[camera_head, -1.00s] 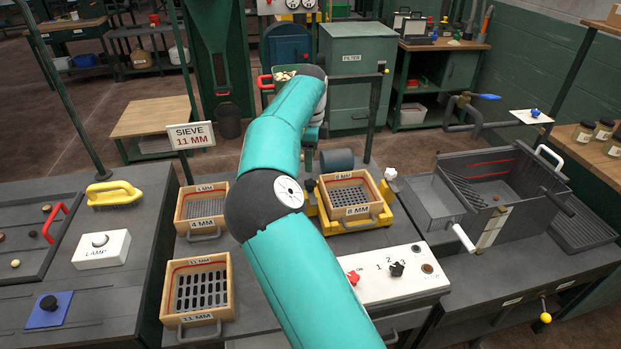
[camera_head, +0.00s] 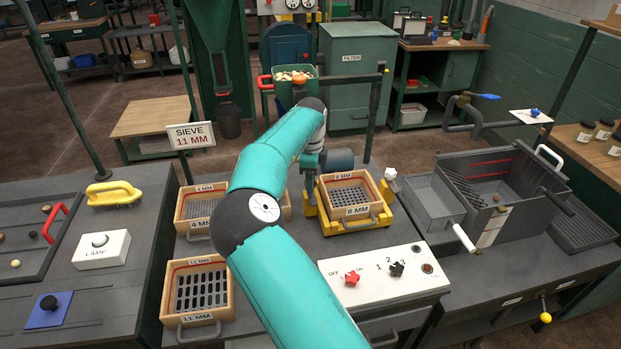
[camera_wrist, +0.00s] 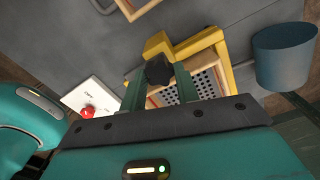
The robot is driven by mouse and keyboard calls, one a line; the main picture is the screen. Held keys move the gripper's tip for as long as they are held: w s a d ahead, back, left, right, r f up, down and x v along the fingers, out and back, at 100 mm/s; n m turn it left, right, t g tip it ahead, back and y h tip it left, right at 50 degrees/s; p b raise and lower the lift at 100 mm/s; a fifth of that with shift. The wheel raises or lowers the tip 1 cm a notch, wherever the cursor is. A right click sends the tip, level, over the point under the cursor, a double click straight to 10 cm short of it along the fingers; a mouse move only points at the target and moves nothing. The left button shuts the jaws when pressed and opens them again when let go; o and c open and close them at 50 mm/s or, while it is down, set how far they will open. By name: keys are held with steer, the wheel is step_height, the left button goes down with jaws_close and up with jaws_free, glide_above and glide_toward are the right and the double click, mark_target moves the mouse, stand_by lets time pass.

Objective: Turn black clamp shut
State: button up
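The black clamp (camera_wrist: 159,70) is a lobed knob at the edge of the yellow frame (camera_wrist: 218,42) in the wrist view. My gripper (camera_wrist: 160,78) is open, with one finger on each side of the knob; I cannot tell whether they touch it. In the head view my gripper (camera_head: 312,160) points down at the left side of the yellow frame (camera_head: 397,215) and mostly hides the clamp. The 8 MM sieve (camera_head: 351,211) sits in this frame. A white clamp knob (camera_head: 390,173) stands at the frame's right side.
A blue-grey cylinder (camera_head: 338,160) stands just behind the yellow frame. The 4 MM sieve (camera_head: 199,224) and 11 MM sieve (camera_head: 202,319) lie to the left. A white switch panel (camera_head: 385,278) with a red knob (camera_head: 352,278) is in front.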

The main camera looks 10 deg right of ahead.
steer(key=shift+n, duration=0.3)
steer(key=shift+c, duration=0.4)
steer(key=n, duration=0.3)
steer(key=shift+r, duration=0.1)
steer(key=n, duration=0.5)
steer(key=shift+n, duration=0.4)
steer(key=n, duration=0.4)
steer(key=shift+n, duration=0.3)
steer(key=shift+w+n, duration=0.1)
steer(key=shift+n, duration=1.9)
steer(key=o, duration=1)
